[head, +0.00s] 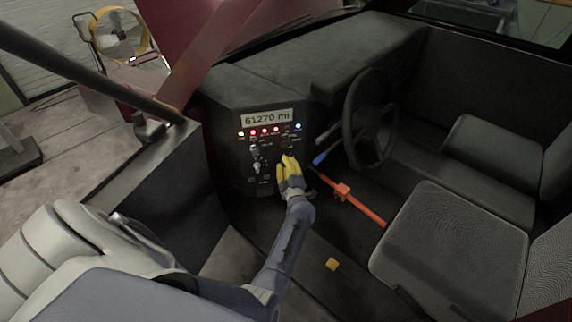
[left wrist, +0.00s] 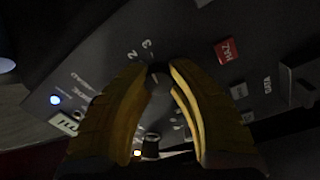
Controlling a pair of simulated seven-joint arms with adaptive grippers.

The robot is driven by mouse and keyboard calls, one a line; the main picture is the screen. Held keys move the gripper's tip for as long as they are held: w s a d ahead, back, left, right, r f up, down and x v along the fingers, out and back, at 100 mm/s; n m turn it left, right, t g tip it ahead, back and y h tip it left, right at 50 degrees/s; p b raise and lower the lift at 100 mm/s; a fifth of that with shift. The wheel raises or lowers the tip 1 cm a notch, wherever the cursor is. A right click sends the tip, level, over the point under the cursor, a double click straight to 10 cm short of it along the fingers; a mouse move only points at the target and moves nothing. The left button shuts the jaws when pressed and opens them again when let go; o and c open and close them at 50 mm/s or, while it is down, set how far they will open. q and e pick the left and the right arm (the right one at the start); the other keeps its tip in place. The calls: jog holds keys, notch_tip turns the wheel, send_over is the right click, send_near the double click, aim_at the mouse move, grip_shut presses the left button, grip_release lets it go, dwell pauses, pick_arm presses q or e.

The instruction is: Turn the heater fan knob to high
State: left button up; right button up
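The dark control panel (head: 246,155) with its small knobs and lit buttons is on the left part of the dashboard. My left gripper (head: 287,162), with yellow fingers, reaches its lower right part. In the left wrist view the fingertips of my left gripper (left wrist: 161,70) lie either side of a small dark knob (left wrist: 158,77), with the numbers 2 and 3 printed beyond it. The fingers stand a little apart; whether they press on the knob I cannot tell. The knob's label and setting are not readable. My right gripper is not in view.
A steering wheel (head: 370,118) with a blue-tipped lever (head: 320,159) is right of the gripper. An orange bar (head: 352,198) runs toward the grey seat (head: 450,250). A red HAZ button (left wrist: 228,51) is near the fingers.

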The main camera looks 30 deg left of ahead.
pick_arm(q)
jog(key=o, duration=0.4)
jog(key=shift+s+a, duration=0.2)
jog(key=shift+a, duration=0.1)
jog(key=shift+o, duration=1.3)
jog(key=shift+w+d, duration=0.1)
jog(key=shift+d, duration=0.05)
